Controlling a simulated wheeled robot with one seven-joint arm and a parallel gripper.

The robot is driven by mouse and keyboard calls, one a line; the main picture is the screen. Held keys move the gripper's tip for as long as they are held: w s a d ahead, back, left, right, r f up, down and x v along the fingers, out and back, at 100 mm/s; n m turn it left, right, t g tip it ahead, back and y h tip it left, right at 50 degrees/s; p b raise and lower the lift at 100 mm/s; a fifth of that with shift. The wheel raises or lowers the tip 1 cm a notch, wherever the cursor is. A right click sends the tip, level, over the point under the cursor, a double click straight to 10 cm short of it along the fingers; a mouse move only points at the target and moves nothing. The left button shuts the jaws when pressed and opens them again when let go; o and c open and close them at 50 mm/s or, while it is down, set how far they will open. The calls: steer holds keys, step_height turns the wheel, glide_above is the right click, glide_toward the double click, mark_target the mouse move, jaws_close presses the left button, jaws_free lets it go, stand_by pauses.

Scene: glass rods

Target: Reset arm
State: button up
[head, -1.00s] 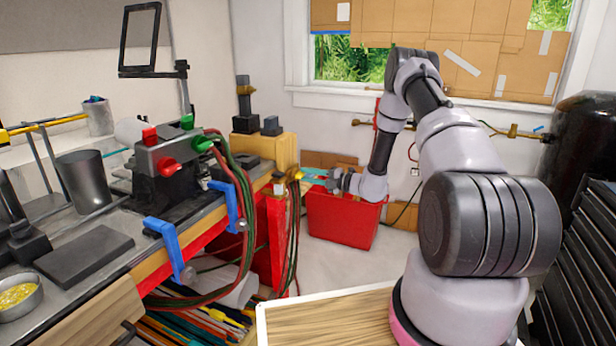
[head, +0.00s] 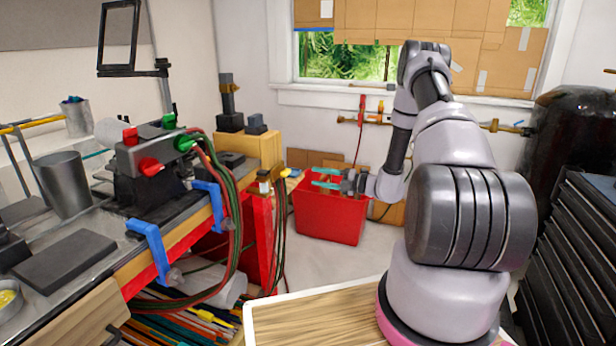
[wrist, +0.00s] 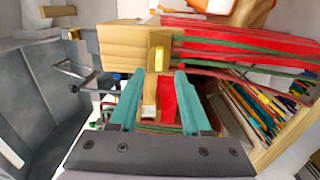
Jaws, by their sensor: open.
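My gripper (head: 326,178) has teal fingers and is open, with nothing between the fingertips. In the head view it points left, over the red bin (head: 330,218) on the floor below the window. In the wrist view the two teal fingers (wrist: 158,78) stand apart. Beyond them are the wooden bench end (wrist: 125,45) and a small yellow-topped piece (wrist: 156,50). My arm reaches from the base at the front right to above the bin.
The workbench (head: 165,252) on the left carries a black device with red and green knobs (head: 150,160), with cables hanging at its edge. Colored rods (head: 170,325) lie on a shelf below. A black tank (head: 575,130) and drawer cabinet (head: 580,250) stand right. Floor between bench and bin is clear.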

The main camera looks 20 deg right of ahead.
steer(key=shift+s+d, duration=0.3)
steer(key=shift+d, duration=0.05)
steer(key=s+a+r+n+g+h, duration=0.2)
steer(key=s+a+r+n+g, duration=0.4)
steer(key=r+n, duration=0.55)
steer(key=s+a+r+n+g+h, duration=0.2)
steer(key=s+a+r+n+g, duration=0.15)
steer(key=s+r+n, duration=0.75)
steer(key=s+d+r+n+t+h, duration=0.2)
steer(key=s+r+n+t+h, duration=0.1)
steer(key=s+r+n, duration=0.3)
steer(key=s+d+r+n+t+h, duration=0.3)
steer(key=s+r+n+h, duration=0.2)
steer(key=s+n, duration=0.5)
steer(key=shift+s+r+n+h, duration=0.35)
steer(key=shift+s+r, duration=0.25)
steer(key=shift+r, duration=0.55)
